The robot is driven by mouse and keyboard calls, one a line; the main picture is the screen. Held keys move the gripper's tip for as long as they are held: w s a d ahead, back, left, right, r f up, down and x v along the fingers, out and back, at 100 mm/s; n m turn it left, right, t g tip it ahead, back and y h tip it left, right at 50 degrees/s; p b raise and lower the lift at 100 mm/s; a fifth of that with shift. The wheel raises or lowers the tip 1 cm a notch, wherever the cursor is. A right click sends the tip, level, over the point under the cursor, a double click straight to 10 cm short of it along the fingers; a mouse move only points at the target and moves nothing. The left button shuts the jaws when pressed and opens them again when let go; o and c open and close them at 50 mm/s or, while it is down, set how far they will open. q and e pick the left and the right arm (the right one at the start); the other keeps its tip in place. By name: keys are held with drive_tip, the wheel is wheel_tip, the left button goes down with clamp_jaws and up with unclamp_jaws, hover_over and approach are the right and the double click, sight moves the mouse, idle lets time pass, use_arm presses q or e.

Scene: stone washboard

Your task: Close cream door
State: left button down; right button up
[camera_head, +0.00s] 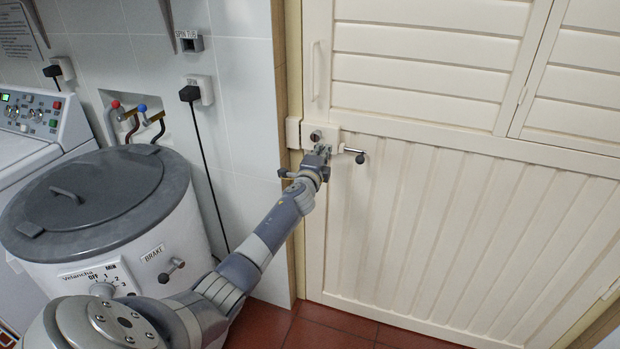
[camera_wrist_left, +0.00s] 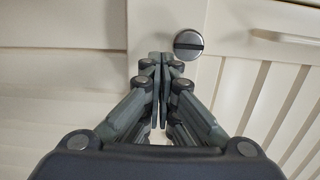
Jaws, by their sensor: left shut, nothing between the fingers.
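The cream door (camera_head: 430,210) fills the right of the head view, with louvred slats above and vertical grooves below. It sits flush or nearly flush with its frame at the left edge. A white latch plate with a round slotted metal knob (camera_head: 316,136) and a lever handle (camera_head: 352,152) is at that edge. My left gripper (camera_head: 322,150) is shut and empty, just below the knob, in front of the latch plate. In the left wrist view its fingertips (camera_wrist_left: 160,57) are together beside the slotted knob (camera_wrist_left: 188,44); contact is unclear. My right gripper is out of view.
A round spin tub (camera_head: 100,210) with a grey lid and a washing machine (camera_head: 35,125) stand at the left. Taps (camera_head: 135,115) and a plug with a cable (camera_head: 190,93) are on the tiled wall. Red floor tiles (camera_head: 330,327) lie clear below the door.

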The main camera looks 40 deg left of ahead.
use_arm(q)
drive_tip(key=v, duration=1.1)
drive_tip(key=shift+a+p, duration=0.3)
drive_tip(key=shift+a, duration=0.05)
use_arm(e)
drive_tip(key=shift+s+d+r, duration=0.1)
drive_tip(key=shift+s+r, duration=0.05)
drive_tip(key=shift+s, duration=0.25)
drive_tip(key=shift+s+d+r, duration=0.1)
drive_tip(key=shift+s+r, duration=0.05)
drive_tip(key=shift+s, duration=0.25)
